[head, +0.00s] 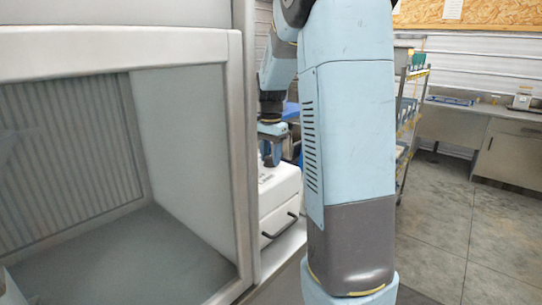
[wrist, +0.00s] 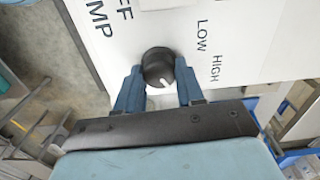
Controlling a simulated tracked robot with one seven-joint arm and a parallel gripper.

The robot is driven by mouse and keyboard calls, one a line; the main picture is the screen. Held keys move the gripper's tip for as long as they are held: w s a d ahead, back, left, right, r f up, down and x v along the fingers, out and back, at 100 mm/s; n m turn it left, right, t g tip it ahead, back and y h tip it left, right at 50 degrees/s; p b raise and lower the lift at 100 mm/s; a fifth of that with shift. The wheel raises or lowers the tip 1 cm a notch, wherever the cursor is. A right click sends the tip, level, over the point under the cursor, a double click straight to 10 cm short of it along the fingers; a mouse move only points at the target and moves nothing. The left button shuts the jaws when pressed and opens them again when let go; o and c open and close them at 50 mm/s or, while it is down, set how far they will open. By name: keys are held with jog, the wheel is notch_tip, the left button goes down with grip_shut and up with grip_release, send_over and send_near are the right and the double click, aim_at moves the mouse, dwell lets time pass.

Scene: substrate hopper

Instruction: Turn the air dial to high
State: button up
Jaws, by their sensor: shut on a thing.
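The gripped dial (wrist: 158,65) is a round black knob with a white pointer mark, on a white panel (wrist: 180,32) in the wrist view. Its mark points to the lower right, below the line toward the word HIGH. LOW and HIGH are printed right of the knob. My gripper (wrist: 160,85) has its two blue fingers closed on the knob's left and right sides. In the head view my gripper (head: 270,160) reaches down to the white machine (head: 279,195), and the knob is hidden there.
In the head view a grey-framed cabinet (head: 238,150) stands close left of the machine. A shelf cart (head: 409,110) stands behind my arm; open floor (head: 470,230) lies right.

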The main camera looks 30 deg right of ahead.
aim_at(270, 156)
jog(key=o, duration=1)
jog(key=shift+w, duration=0.1)
jog(key=shift+o, duration=0.2)
jog(key=shift+r, duration=0.1)
notch_tip(270, 156, up, 14)
jog(key=shift+f, duration=0.2)
